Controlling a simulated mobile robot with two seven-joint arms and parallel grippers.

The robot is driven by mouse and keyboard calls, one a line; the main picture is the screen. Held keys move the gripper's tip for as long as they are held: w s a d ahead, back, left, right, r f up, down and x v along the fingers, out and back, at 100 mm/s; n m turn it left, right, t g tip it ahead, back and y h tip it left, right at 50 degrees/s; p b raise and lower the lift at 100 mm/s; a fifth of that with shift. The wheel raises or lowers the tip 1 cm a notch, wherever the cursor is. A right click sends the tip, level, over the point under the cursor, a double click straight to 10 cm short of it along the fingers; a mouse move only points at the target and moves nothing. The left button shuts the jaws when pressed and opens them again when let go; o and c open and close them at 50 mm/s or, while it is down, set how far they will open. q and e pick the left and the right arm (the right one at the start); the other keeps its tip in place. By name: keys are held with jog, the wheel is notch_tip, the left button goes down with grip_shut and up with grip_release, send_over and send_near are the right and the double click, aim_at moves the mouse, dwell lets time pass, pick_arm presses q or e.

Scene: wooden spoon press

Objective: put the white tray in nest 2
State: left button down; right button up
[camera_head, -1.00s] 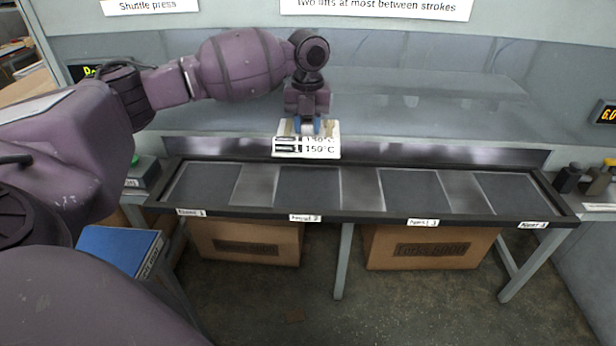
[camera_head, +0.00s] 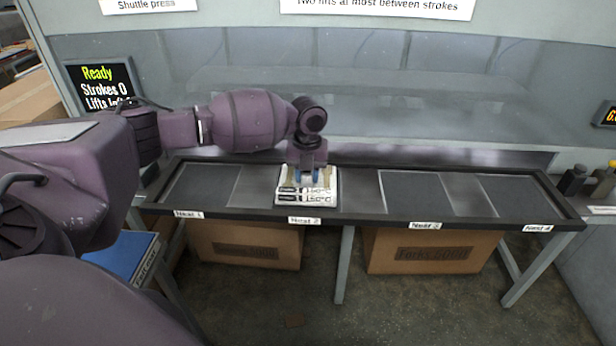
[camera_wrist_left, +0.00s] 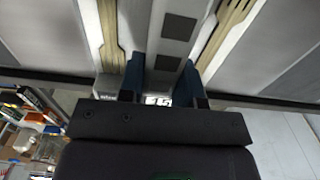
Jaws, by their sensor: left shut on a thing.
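The white tray (camera_head: 307,197) is at nest 2, over the dark pad above the "Nest 2" label (camera_head: 305,220). My left gripper (camera_head: 306,178) points down and is shut on the tray from above. I cannot tell whether the tray rests on the pad or hangs just above it. In the left wrist view, the blue fingertips (camera_wrist_left: 160,80) sit on either side of a pale bar of the tray (camera_wrist_left: 170,40), with wooden pieces to each side. My right gripper is not in view.
Nest 1 (camera_head: 200,186), nest 3 (camera_head: 412,192) and nest 4 (camera_head: 518,196) are bare dark pads. A dark raised rim (camera_head: 370,220) runs along the front. A screen (camera_head: 103,85) reads "Ready", "Strokes 0".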

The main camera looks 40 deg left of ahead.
pick_arm(q)
jog(key=shift+f, duration=0.3)
jog(key=shift+f, duration=0.1)
jog(key=c, duration=0.8)
grip_release()
jog(key=shift+r, duration=0.25)
notch_tip(320, 180, up, 11)
jog(key=shift+f+p, duration=0.15)
jog(key=shift+p, duration=0.35)
jog(key=shift+r, duration=0.5)
